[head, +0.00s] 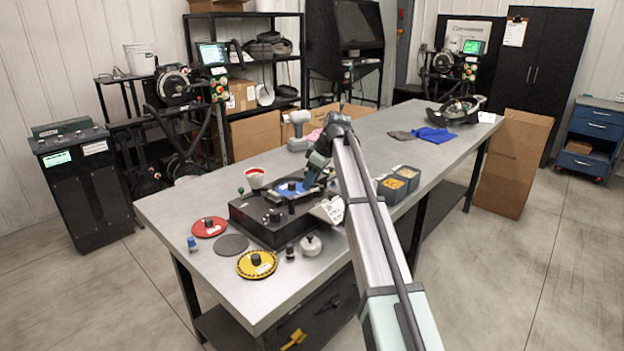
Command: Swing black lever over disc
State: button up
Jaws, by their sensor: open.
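The seed meter is a black box-shaped unit (262,227) on the near part of the grey table. A blue disc (284,190) lies on its top with a dark knob at its middle. My gripper (307,184) points down at the right side of the blue disc, and its jaws are open. I cannot tell whether it touches anything, as its tips are small and dark. The black lever cannot be told apart from the other dark parts on the unit; my gripper and arm may hide part of it.
A red disc (209,227), a dark grey disc (231,244) and a yellow disc (257,264) lie left and in front of the unit. A red-and-white cup (255,177) stands behind it. Grey bins (392,188) stand to the right, beyond my arm.

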jog(key=shift+c, duration=0.5)
grip_shut()
